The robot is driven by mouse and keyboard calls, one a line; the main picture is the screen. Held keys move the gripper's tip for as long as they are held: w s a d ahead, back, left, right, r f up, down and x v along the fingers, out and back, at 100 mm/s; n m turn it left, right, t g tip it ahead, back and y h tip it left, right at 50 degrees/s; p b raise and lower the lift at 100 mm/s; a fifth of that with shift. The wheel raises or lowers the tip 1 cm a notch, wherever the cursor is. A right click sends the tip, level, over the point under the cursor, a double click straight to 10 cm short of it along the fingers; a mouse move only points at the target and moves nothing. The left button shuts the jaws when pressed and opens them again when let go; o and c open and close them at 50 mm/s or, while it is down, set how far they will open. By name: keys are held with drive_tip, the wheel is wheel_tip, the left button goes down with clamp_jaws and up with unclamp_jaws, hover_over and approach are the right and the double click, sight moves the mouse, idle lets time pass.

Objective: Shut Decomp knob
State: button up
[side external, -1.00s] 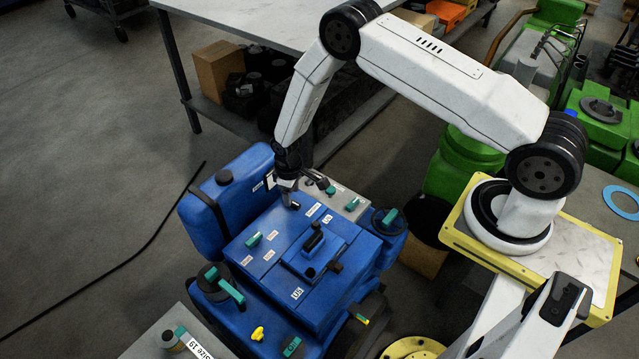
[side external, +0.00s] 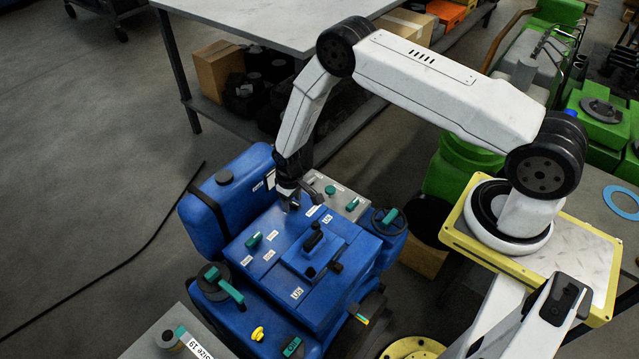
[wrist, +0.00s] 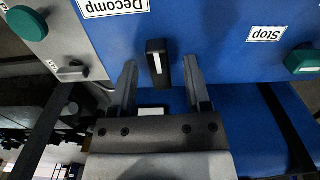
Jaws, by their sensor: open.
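The Decomp knob (wrist: 157,62) is a small black bar with a white line, on the blue engine cover below the "Decomp" label (wrist: 113,6) in the wrist view. The white line runs nearly upright in that view, tilted slightly. My gripper (wrist: 160,76) is open, with one finger on each side of the knob and visible gaps to both. In the side view my gripper (side external: 291,203) points down at the back edge of the blue engine (side external: 268,262) and hides the knob.
A green knob by the "Stop" label (wrist: 302,60) and another green knob (wrist: 27,23) flank the fingers. Several teal handles stand on the engine. A blue tank (side external: 240,178) stands close left of my gripper. A grey table (side external: 270,20) is behind.

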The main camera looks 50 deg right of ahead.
clamp_jaws()
